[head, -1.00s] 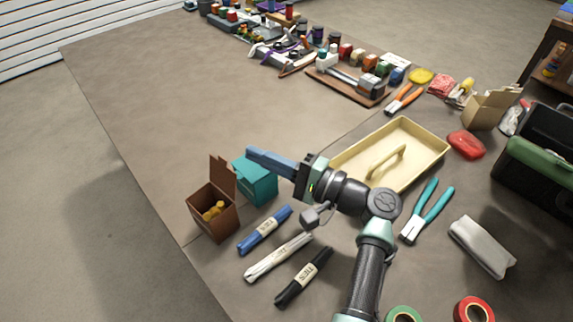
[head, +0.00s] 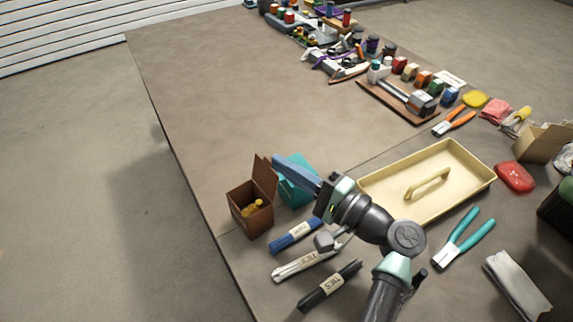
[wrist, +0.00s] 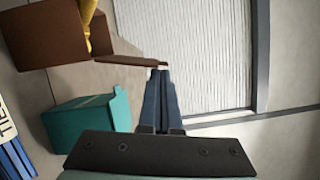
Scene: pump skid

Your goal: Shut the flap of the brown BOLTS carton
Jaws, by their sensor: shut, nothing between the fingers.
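The brown carton (head: 252,222) stands on the table near its left edge, with yellow pieces (head: 252,207) inside. Its flap (head: 265,176) stands up, open, on the far right side. No label on it is readable. In the wrist view the carton (wrist: 45,36) is at the upper left, and its flap (wrist: 117,50) reaches toward my fingertips. My gripper (head: 277,158) is shut and empty, with its blue fingers just right of the flap's top in the head view. In the wrist view the fingertips (wrist: 160,72) are close to the flap's end; I cannot tell whether they touch.
A teal box (head: 297,192) stands right beside the carton, under my gripper. Cable-tie bundles (head: 296,236) lie in front. A cream tray (head: 465,165) and teal pliers (head: 463,238) are to the right. The table beyond the carton is clear.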

